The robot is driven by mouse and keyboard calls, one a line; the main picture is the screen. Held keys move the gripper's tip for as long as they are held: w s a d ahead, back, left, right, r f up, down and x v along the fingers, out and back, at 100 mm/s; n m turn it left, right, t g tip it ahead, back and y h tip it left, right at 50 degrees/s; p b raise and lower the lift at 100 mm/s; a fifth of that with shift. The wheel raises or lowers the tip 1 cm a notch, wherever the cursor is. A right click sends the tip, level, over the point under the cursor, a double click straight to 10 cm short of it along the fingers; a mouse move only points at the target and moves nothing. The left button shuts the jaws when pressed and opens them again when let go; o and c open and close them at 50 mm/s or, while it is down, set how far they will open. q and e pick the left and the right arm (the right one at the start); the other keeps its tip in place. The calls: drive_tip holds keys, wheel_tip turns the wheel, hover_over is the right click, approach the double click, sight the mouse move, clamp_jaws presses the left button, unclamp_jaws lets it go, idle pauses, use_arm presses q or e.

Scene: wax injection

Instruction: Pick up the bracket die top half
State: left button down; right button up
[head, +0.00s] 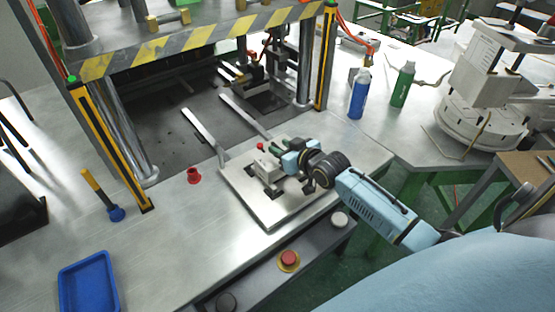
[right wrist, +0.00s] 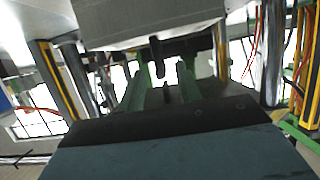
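The bracket die (head: 267,168) is a small grey block on a pale metal plate (head: 270,212) at the front of the press. I cannot tell its top half from its lower part. My right gripper (head: 277,156) is at the die's right side, its fingers close to the block and partly covering it. In the right wrist view my two green fingers (right wrist: 162,88) stand apart with a gap between them. A large grey block (right wrist: 150,22) fills the top of that view, with a dark peg below it. Contact is unclear. My left gripper is not in view.
Two rails (head: 205,135) run from the plate into the press. Yellow-black posts (head: 110,145) flank the opening. A red part (head: 194,175), a blue tray (head: 88,284) and a yellow-handled tool (head: 101,194) are at left. Blue (head: 359,94) and green (head: 403,84) bottles stand at right.

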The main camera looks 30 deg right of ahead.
sight(274, 143)
drive_tip(key=shift+x, duration=2)
drive_tip(key=shift+s+a, duration=0.1)
drive_tip(key=shift+a, duration=0.05)
clamp_jaws()
drive_tip(key=shift+r, duration=0.1)
